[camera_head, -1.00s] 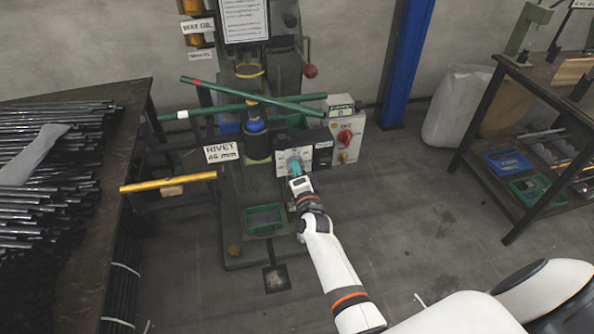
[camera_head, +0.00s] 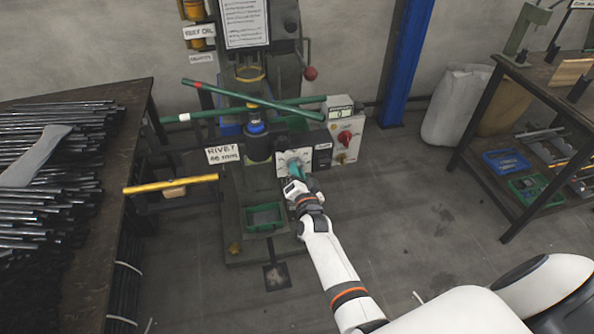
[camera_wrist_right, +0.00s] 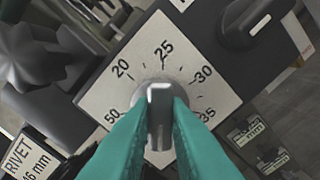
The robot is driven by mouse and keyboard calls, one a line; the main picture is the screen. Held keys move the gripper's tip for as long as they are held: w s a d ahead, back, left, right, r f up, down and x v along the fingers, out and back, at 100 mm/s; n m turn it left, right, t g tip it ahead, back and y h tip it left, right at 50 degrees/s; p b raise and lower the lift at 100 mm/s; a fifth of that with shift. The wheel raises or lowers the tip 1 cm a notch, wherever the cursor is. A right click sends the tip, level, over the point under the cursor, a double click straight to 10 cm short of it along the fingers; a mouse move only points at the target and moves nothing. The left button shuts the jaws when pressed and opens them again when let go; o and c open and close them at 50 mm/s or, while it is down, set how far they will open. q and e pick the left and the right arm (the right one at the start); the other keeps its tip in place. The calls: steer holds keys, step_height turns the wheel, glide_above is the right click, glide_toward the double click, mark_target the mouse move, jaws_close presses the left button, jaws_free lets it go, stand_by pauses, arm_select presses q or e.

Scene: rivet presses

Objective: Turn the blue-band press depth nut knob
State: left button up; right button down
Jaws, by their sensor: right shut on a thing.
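The rivet press with a blue band (camera_head: 256,128) on its ram stands at the centre of the head view. A white square dial plate (camera_head: 283,160) is on its lower right side. In the right wrist view the dial plate (camera_wrist_right: 190,62) carries marks such as 20, 25, 30 and 35. The grey depth knob (camera_wrist_right: 160,100) sits at its middle, with its bar lined up close to 25. My right gripper (camera_head: 298,170) is at the dial, and its teal fingers (camera_wrist_right: 160,125) are shut on the knob from both sides. My left gripper is not in view.
A dark control with a black handle (camera_wrist_right: 255,20) is close beside the dial. A box with a red knob (camera_head: 345,138) stands to the right. A yellow bar (camera_head: 170,184) sticks out left. A table of metal rods (camera_head: 50,210) is at the left. The floor at right is open.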

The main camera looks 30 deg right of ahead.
steer(key=shift+f, duration=0.15)
steer(key=c, duration=1.4)
jaws_free()
steer(key=shift+s, duration=0.1)
steer(key=v, duration=1.2)
steer(key=shift+a, duration=0.1)
